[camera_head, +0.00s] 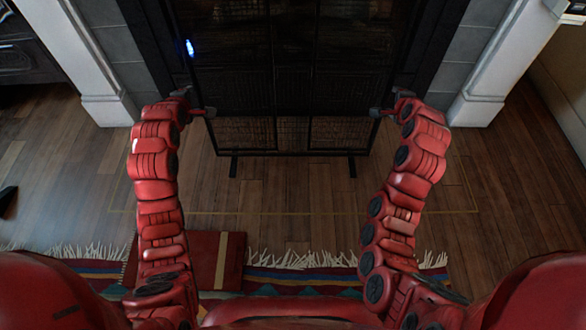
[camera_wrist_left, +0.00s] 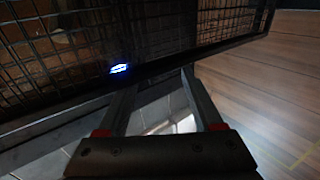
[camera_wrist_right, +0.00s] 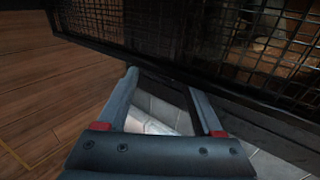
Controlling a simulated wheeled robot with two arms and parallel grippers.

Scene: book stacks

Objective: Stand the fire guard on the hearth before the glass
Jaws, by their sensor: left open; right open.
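The fire guard (camera_head: 292,132) is a black mesh panel standing upright on two short feet on the wood floor, in front of the dark fireplace. Its mesh also shows in the left wrist view (camera_wrist_left: 90,45) and right wrist view (camera_wrist_right: 270,40). My left gripper (camera_head: 200,111) is open at the guard's left edge. My right gripper (camera_head: 384,111) is open at its right edge. In both wrist views the fingertips are close to the guard's frame; I cannot tell whether they touch it. The glass is mostly hidden behind the mesh.
White pillars flank the fireplace, left (camera_head: 103,95) and right (camera_head: 486,95), with grey tiles inside them. A thin pale line (camera_head: 300,213) marks a rectangle on the floor. A red book-like object (camera_head: 203,262) lies on the fringed striped rug (camera_head: 300,276). Floor before the guard is clear.

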